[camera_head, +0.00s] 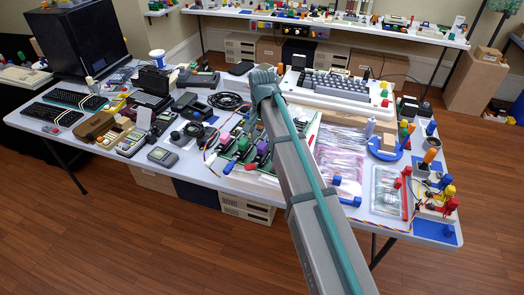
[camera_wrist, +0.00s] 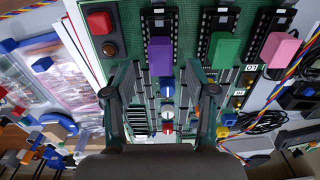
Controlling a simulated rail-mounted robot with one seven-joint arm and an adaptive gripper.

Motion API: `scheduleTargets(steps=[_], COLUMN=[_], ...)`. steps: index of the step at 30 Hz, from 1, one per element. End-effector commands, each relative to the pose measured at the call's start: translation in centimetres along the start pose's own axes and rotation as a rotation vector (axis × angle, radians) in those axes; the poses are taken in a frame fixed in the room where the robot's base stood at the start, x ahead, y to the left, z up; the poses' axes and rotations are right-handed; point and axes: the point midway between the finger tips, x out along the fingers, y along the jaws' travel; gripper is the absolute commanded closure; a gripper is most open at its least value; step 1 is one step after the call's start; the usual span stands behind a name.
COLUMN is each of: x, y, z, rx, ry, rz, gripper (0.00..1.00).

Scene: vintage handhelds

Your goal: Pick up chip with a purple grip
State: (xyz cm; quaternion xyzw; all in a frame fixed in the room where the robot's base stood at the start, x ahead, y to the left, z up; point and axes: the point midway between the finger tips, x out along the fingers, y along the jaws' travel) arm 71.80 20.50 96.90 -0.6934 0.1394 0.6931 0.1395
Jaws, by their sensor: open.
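The chip with a purple grip (camera_wrist: 160,53) sits in the green circuit board (camera_wrist: 140,20), near the top middle of the wrist view. In the head view its purple grip (camera_head: 262,149) shows just left of my arm. My gripper (camera_wrist: 163,88) is open, with one finger on each side of the wrist view and nothing between them. The purple grip lies beyond the fingertips, roughly midway between them in the picture. I cannot tell the exact distance. In the head view my arm hides part of the board and the fingertips.
A chip with a green grip (camera_wrist: 223,50) and one with a pink grip (camera_wrist: 279,49) stand right of the purple one. A red button (camera_wrist: 100,23) is at its left. Twisted coloured wires (camera_wrist: 290,82) run along the right. A keyboard (camera_head: 335,86) lies behind my arm.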

Motion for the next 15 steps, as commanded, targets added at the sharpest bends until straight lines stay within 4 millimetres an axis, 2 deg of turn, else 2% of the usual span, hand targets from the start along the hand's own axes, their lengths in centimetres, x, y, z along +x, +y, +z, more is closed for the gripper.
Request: scheduleTargets(steps=[9, 15], x=[3.6, 4.2], y=[0.0, 0.0], z=[0.2, 0.1], rx=[0.000, 0.000], ry=[-0.002, 0.000], rz=[0.002, 0.000], gripper=[0.44, 0.44])
